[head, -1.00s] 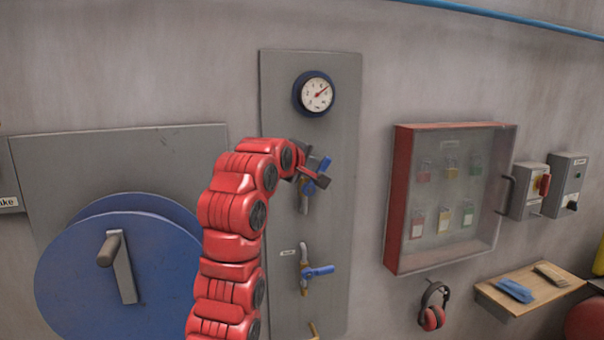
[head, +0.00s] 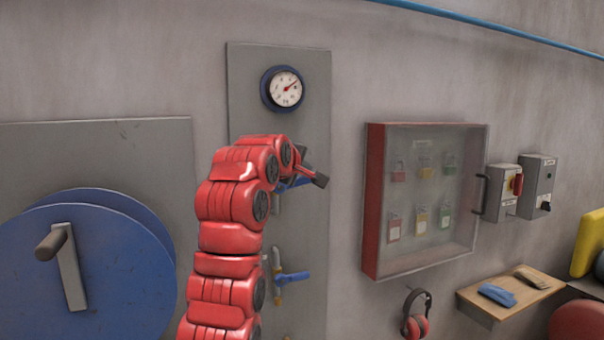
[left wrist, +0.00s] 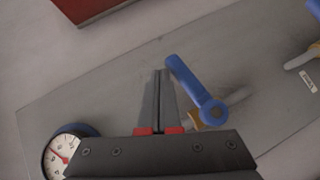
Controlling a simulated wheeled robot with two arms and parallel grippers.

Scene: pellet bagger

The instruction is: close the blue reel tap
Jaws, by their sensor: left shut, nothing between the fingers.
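A blue-handled tap sits on the grey wall panel (head: 295,230) below the gauge. Its blue handle (head: 294,184) is partly hidden behind my left gripper (head: 319,179) in the head view. In the left wrist view this blue handle (left wrist: 193,86) shows clearly, lying crosswise to its pipe. My left gripper (left wrist: 161,75) is shut and empty, with its fingers close beside the handle; I cannot tell if they touch. A second blue-handled tap (head: 292,278) is lower on the panel, its handle about level. No readable label shows which is the reel tap. My right gripper is out of view.
A round gauge (head: 286,88) is above the taps. A big blue reel with a crank (head: 120,270) is at left. A red-framed lock cabinet (head: 374,200) is right of the panel, with ear defenders (head: 415,314) and a wooden shelf (head: 512,292) below.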

